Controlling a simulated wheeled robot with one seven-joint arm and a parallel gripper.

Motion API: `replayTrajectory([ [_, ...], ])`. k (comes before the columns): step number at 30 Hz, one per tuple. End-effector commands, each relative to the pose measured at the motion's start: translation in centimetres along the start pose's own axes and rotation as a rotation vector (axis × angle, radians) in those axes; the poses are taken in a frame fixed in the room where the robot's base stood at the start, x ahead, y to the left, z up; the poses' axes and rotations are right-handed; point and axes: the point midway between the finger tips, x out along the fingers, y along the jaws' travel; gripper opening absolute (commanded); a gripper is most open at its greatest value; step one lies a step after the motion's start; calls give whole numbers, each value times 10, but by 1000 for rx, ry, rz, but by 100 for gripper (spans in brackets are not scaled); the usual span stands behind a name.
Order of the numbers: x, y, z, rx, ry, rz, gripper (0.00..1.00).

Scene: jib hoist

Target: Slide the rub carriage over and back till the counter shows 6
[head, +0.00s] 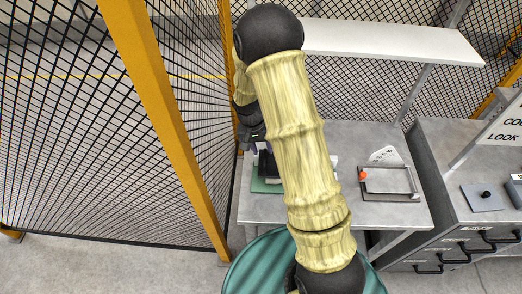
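A dark device on a green base (262,185) sits at the left of the grey bench and may be the rub carriage's rig. My arm covers its right part, and I cannot make out the carriage itself. My gripper (258,148) is above or at this device, small and dark, partly hidden by my own arm. I cannot tell whether its fingers are open or shut, or whether they touch anything. No counter digits are readable in the head view.
A framed tray (388,196) with an orange knob (363,175) is on the bench's right. A white shelf (390,42) hangs above. A yellow post (165,110) and mesh fence stand at left. A drawer cabinet (450,225) is at right, a green drum (250,272) in front.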

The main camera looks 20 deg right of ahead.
Motion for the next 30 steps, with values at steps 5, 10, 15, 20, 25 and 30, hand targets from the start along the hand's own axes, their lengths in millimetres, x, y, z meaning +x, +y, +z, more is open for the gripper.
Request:
replayTrajectory([
  [5, 20, 0, 0, -1, -1, 2, 34],
  [10, 26, 0, 0, 0, 1, 0, 34],
  [15, 26, 0, 0, 0, 1, 0, 34],
  [20, 26, 0, 0, -1, 1, 0, 7],
  [25, 26, 0, 0, -1, 1, -1, 0],
  [30, 25, -5, 1, -8, 4, -2, 0],
])
